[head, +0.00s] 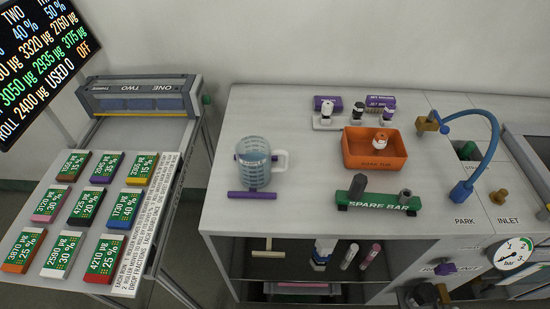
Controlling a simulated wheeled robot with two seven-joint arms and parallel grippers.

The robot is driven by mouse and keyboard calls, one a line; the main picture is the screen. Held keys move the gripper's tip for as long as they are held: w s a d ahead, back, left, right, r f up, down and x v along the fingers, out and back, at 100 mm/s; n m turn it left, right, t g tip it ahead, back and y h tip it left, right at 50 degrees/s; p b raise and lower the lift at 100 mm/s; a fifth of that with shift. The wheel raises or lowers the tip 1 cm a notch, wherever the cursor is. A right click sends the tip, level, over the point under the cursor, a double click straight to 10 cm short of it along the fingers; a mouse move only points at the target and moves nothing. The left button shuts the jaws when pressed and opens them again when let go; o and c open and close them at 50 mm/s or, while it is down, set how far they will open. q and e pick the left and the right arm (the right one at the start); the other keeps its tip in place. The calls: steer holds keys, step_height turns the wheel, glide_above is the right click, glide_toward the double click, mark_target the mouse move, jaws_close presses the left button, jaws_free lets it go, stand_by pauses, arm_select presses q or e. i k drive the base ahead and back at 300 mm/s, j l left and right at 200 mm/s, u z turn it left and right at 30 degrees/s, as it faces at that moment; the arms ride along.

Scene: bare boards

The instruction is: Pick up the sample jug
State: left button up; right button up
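The sample jug (256,165) is a clear jug with blue measuring marks and a white handle on its right side. It stands upright on the left part of the grey bench top (235,125). A purple bar (256,195) lies just in front of it. Neither of my grippers shows in the head view.
An orange bin (375,158) with a small white-and-orange part stands right of the jug. A green spare bar (378,205) with dark posts is in front of it. A blue curved hose (490,150) rises at right. A side table (130,170) with labelled blocks stands left, across a gap.

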mark_target(253, 154)
steer(key=k+z, duration=0.2)
steer(key=z, duration=0.2)
steer(key=k+l+z, duration=0.15)
steer(key=z, duration=0.2)
steer(key=k+l+z, duration=0.2)
steer(key=z, duration=0.2)
steer(key=k, duration=0.1)
